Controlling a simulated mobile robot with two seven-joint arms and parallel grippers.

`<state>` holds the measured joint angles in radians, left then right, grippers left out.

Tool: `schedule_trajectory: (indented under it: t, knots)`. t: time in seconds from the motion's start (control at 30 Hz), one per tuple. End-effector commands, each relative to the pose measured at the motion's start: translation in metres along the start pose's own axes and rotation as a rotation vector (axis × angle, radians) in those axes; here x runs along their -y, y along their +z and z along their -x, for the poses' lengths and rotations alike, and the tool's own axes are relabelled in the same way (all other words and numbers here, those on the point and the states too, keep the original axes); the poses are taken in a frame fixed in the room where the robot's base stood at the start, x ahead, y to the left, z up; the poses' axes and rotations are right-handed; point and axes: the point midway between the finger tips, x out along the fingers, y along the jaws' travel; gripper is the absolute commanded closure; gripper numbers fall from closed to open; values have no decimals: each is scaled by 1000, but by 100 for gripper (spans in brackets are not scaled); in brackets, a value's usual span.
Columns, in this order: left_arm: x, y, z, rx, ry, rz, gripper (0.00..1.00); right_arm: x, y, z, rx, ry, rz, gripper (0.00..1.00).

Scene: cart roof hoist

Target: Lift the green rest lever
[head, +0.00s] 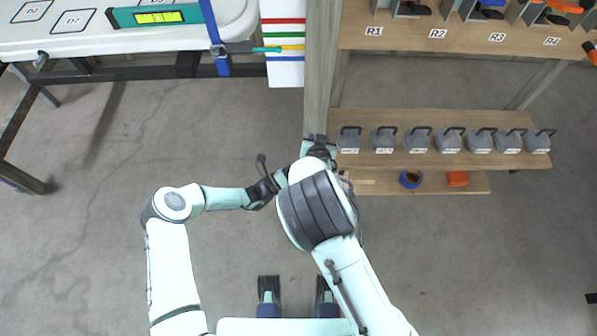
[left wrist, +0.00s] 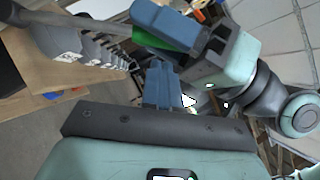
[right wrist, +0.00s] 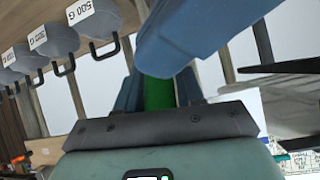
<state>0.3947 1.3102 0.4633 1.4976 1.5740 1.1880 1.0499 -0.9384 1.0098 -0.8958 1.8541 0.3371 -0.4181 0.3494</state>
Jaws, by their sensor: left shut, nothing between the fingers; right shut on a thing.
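A green bar, which looks like the rest lever, shows between my right gripper's blue fingers in the right wrist view (right wrist: 158,93). The green also shows in the left wrist view (left wrist: 152,40). My right gripper (right wrist: 165,70) is shut on this green bar. My left gripper (left wrist: 163,70) is shut and empty, with its fingers close below the right gripper's fingers in the left wrist view. I cannot tell whether they touch. In the head view both hands meet beside the wooden post (head: 322,60); my right arm hides the lever and the left fingertips there.
A shelf (head: 400,115) right of the post holds several grey weights (head: 418,138). Below lie a blue ring (head: 410,180) and an orange block (head: 457,179). A striped card (head: 285,75), a blue strap (head: 211,25) and a green level (head: 190,14) are at the top.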

Motion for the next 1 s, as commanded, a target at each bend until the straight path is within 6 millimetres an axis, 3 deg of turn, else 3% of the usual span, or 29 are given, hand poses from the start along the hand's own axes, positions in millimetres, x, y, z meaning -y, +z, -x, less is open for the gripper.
schedule_trajectory:
  t: [0.2, 0.53, 0.73, 0.97, 1.0]
  knots:
    - [0, 10, -10, 0, 0, 1, 100, 1, -1, 0, -2, -2, 0, 100]
    - [0, 11, -11, 0, 1, 1, 100, 1, 0, 0, -2, -2, 0, 100]
    - [2, 27, -22, 3, 30, 45, 100, 1, 0, 0, 0, -1, 1, 100]
    - [4, 30, -25, 7, 30, 44, 100, 1, 5, 1, 11, -1, 3, 100]
    - [4, 31, -26, 7, 29, 44, 100, 2, 5, 1, 12, -1, 3, 53]
